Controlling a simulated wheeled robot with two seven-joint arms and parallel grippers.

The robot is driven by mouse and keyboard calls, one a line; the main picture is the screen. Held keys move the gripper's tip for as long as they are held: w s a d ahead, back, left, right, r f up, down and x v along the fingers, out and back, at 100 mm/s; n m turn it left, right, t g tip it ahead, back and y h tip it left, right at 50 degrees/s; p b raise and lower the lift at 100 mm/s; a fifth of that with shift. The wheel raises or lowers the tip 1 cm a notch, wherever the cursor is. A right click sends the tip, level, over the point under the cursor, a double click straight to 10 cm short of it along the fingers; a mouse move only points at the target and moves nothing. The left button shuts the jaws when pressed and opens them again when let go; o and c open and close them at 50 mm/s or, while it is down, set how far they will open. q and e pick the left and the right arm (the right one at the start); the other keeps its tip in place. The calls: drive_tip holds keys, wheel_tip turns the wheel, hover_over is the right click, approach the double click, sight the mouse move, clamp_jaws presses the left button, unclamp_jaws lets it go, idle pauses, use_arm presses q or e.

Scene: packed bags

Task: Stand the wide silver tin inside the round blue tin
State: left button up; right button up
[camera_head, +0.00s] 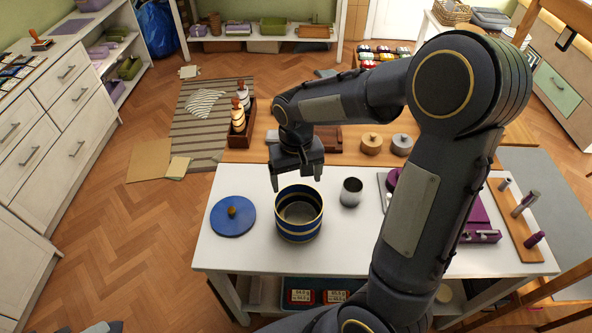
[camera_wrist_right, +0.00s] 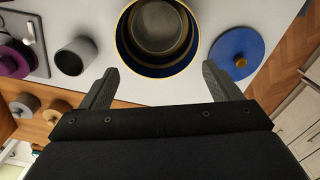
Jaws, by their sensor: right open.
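The round blue tin (camera_head: 299,231) with gold bands stands open on the white table. It also shows in the right wrist view (camera_wrist_right: 122,48). A wide silver tin (camera_wrist_right: 160,28) sits inside it with its round mouth facing up; it looks upright. In the head view only its grey inside (camera_head: 299,211) shows within the blue rim. My right gripper (camera_head: 297,175) is open and empty, just behind and above the blue tin. Its two fingers are spread apart in the wrist view (camera_wrist_right: 160,75), with nothing between them. My left gripper is not in view.
Wooden and grey lidded pots (camera_head: 371,144) stand behind on the wooden surface. The table's front left is clear.

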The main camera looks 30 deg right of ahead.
drive_tip(key=s+a+r+t+y, duration=0.2)
drive_tip(key=s+r, duration=0.2)
drive_tip(key=s, duration=0.5)
drive_tip(key=s+a+r+t+y, duration=0.1)
drive_tip(key=s+a+r+t, duration=0.1)
drive_tip(key=s, duration=0.6)
wheel_tip(320, 180, up, 3)
drive_tip(key=shift+s+a+f+n+t+y, duration=0.2)
drive_tip(key=shift+s+n+t+y, duration=0.2)
drive_tip(key=shift+t, duration=0.4)
